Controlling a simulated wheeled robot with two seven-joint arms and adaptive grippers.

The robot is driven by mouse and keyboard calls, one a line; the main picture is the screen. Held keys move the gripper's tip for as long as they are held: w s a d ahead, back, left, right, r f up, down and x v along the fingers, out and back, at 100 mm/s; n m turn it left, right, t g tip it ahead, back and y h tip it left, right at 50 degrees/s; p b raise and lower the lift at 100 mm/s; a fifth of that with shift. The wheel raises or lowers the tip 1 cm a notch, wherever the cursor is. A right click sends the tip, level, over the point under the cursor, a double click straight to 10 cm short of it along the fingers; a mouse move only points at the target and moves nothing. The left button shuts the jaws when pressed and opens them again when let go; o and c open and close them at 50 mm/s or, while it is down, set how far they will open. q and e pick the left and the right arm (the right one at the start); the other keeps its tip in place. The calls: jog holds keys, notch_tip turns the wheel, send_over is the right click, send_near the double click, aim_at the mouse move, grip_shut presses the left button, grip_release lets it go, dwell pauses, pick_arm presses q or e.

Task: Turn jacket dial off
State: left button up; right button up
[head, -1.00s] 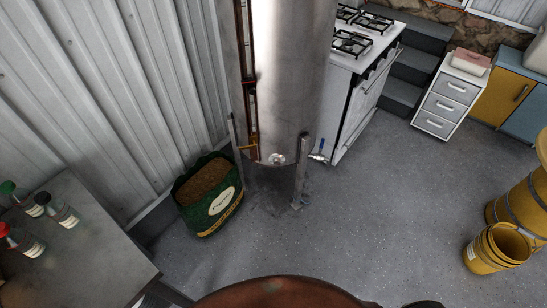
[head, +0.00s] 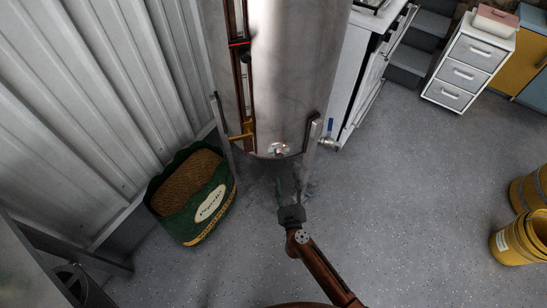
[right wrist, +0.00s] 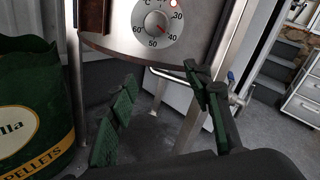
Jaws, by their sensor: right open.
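The top of the dial is cut off there. In the head view the dial (head: 280,149) is small, at the tank's bottom edge. My right gripper (head: 289,187) is open and empty, below and apart from the dial. Its two green-padded fingers (right wrist: 160,82) stand apart below the dial in the right wrist view. My left gripper is out of view.
A green pellet sack (head: 195,193) stands on the floor left of the tank. A tank leg and a blue-handled valve (head: 328,135) are just right of the dial. A white stove, drawers (head: 462,70) and yellow buckets (head: 515,243) stand right. The floor between is clear.

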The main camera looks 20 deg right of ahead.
aim_at(279, 155)
notch_tip(279, 155, up, 6)
jog(key=a+m+b, duration=0.2)
jog(key=m, duration=0.3)
jog(key=shift+h, duration=0.4)
jog(key=x, duration=0.3)
jog(key=f+b+x, duration=0.1)
jog(key=x, duration=0.1)
jog(key=shift+w, duration=0.25)
jog(key=shift+b+x, duration=0.35)
jog(key=shift+x, duration=0.75)
jog(key=shift+w+d+r, duration=0.1)
jog(key=shift+w+d, duration=0.05)
jog(key=shift+w, duration=0.4)
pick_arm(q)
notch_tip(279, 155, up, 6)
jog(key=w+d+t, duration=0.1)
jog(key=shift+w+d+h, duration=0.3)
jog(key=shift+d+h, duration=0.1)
pick_arm(e)
jog(key=shift+c, duration=0.2)
jog(key=c, duration=1.1)
